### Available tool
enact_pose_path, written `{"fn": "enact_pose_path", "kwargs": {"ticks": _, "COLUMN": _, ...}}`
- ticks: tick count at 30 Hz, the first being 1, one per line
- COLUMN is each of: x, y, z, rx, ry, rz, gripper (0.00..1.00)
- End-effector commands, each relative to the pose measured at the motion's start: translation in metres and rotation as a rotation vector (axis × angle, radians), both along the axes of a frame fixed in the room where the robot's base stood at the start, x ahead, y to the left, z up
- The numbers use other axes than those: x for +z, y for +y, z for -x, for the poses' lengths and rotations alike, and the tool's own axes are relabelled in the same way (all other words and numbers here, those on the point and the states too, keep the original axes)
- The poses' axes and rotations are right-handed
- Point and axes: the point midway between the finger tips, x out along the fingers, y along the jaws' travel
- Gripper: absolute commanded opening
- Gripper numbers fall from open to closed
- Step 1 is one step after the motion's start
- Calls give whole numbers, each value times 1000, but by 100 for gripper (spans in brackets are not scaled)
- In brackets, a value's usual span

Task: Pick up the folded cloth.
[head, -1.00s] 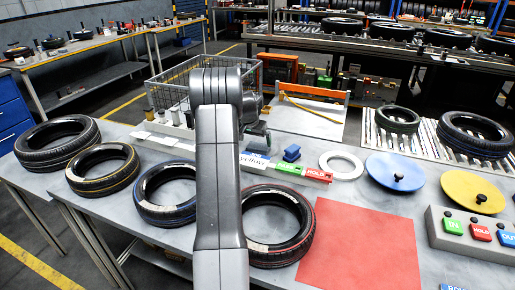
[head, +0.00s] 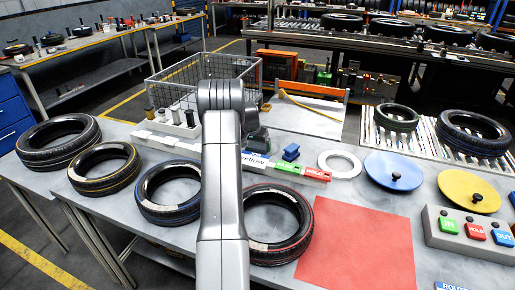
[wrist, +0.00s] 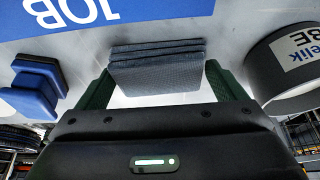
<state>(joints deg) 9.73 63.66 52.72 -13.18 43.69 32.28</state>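The folded cloth (wrist: 155,66) is a dark blue-grey stack of several layers, lying on the pale table in the wrist view. My gripper (wrist: 160,72) has its two green fingers apart, one on each side of the cloth's near end. The cloth spans most of the gap between them and extends beyond the fingertips. I see no clear grip on it. In the head view my arm hides most of this spot, and the cloth cannot be made out.
A blue JOB sheet (wrist: 130,14) is beyond. In the head view, a wire basket (head: 180,88), tyres (head: 167,192) and a red mat (head: 357,248) surround my arm.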

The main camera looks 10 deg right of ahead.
Motion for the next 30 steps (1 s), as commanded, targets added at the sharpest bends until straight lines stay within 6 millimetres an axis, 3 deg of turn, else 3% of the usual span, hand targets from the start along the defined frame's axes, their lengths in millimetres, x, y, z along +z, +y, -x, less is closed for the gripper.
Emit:
{"fn": "enact_pose_path", "kwargs": {"ticks": 11, "x": 8, "y": 0, "z": -1, "rx": 0, "ry": -3, "rz": 1, "gripper": 67}}
{"fn": "enact_pose_path", "kwargs": {"ticks": 24, "x": 87, "y": 0, "z": 0, "rx": -1, "ry": -2, "rz": 0, "gripper": 67}}
{"fn": "enact_pose_path", "kwargs": {"ticks": 30, "x": 100, "y": 0, "z": 0, "rx": 0, "ry": 0, "rz": 0, "gripper": 67}}
